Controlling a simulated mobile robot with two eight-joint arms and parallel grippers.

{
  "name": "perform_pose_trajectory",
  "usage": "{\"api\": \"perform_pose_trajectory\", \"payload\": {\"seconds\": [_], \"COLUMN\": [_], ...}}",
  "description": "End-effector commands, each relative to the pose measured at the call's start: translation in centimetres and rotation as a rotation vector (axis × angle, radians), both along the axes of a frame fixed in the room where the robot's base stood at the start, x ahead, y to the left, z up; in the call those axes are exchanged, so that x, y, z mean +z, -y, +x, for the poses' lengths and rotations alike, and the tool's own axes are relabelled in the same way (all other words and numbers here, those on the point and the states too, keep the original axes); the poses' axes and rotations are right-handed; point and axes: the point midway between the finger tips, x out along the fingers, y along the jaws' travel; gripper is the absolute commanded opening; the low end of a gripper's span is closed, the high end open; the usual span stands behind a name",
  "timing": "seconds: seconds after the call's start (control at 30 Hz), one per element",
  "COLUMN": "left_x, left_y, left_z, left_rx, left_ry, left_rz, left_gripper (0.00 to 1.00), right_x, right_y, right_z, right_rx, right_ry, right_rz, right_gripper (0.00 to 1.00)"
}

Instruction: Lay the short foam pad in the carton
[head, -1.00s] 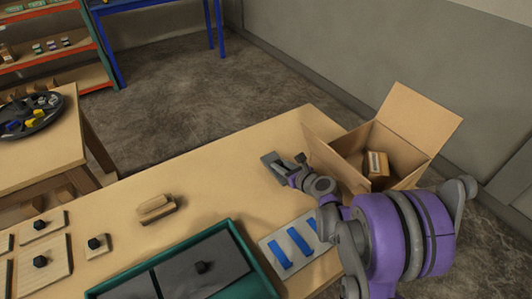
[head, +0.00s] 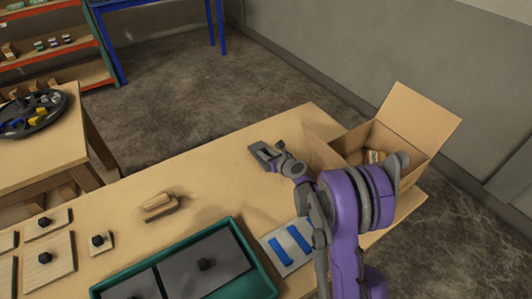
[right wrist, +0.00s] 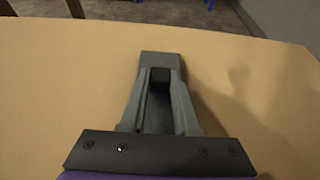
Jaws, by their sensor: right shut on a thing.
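A dark grey pad (right wrist: 160,58), which looks like the short foam pad, shows in the right wrist view. My right gripper (right wrist: 162,80) is shut on a black part of it, and its fingers cover much of the pad. In the head view the right gripper (head: 271,157) holds the pad (head: 256,149) over the table, left of the carton; the exact height is unclear. The open carton (head: 404,137) stands at the table's right end with its flaps up. My left gripper is not in view.
A green-rimmed tray (head: 238,238) with dark knobbed panels lies at the front. A pale board (head: 272,243) with blue strips is beside it. A wooden block (head: 158,206) and knobbed wooden plates (head: 45,258) lie left. The table's back middle is clear.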

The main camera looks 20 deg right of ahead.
Motion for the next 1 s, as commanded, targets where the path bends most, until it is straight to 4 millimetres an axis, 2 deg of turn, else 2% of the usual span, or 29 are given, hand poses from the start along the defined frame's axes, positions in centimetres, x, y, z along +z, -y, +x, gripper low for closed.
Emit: {"api": "perform_pose_trajectory", "payload": {"seconds": [0.23, 0.27, 0.4, 0.8, 1.0], "left_x": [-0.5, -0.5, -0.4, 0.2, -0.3], "left_y": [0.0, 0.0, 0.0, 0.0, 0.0], "left_z": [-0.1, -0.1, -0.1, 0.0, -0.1], "left_rx": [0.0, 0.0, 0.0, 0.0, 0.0], "left_ry": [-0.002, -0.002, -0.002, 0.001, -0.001], "left_rz": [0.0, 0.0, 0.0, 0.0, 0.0], "left_gripper": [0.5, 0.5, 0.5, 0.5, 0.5], "right_x": [-0.4, -0.4, -0.3, 0.3, 1.4], "right_y": [0.0, 0.0, 0.0, 0.0, 0.5], "right_z": [0.0, 0.0, 0.0, 0.0, -3.5], "right_rx": [0.0, 0.0, 0.0, 0.0, -0.002], "right_ry": [0.0, 0.0, 0.0, 0.001, -0.001], "right_rz": [0.001, 0.001, 0.0, 0.0, -0.001], "right_gripper": [0.0, 0.34, 0.59, 0.6, 0.6]}}
